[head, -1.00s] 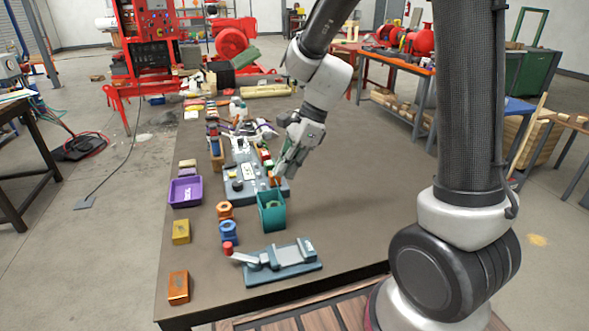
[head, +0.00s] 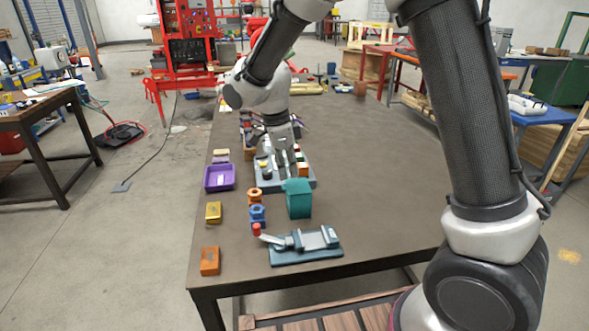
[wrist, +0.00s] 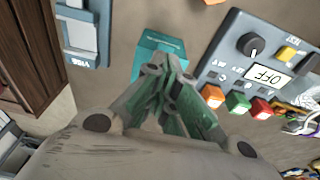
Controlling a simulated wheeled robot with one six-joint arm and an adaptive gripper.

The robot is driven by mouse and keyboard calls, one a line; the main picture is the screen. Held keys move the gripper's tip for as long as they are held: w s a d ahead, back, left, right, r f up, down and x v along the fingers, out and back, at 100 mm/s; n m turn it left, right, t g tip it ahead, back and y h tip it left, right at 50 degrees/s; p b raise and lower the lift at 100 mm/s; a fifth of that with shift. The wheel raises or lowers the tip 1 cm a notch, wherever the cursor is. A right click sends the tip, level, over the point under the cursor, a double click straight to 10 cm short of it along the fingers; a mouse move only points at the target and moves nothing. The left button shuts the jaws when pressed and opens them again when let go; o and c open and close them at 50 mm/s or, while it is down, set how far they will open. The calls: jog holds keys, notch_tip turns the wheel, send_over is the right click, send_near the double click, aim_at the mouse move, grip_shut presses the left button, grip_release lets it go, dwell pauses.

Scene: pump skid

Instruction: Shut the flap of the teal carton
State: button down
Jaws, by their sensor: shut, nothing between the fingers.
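The teal carton (head: 299,203) stands on the table in the head view, behind the grey-blue clamp fixture. Its top looks covered by a teal flap (head: 298,186); I cannot tell whether the flap lies fully flat. My gripper (head: 284,170) points down just behind the carton, with its fingers together and empty. In the wrist view the teal carton (wrist: 160,43) shows just beyond the fingertips (wrist: 165,76), which hide part of it. I cannot tell whether they touch it.
A grey control panel (wrist: 225,60) with a knob, an "OFF" display and coloured buttons is close beside my gripper. Blue (head: 257,214) and orange (head: 254,196) parts stand left of the carton. The clamp fixture (head: 305,246) lies in front. The table's right side is clear.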

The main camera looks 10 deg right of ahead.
jog(key=shift+a+f, duration=0.8)
jog(key=shift+f, duration=0.25)
jog(key=shift+r, duration=0.15)
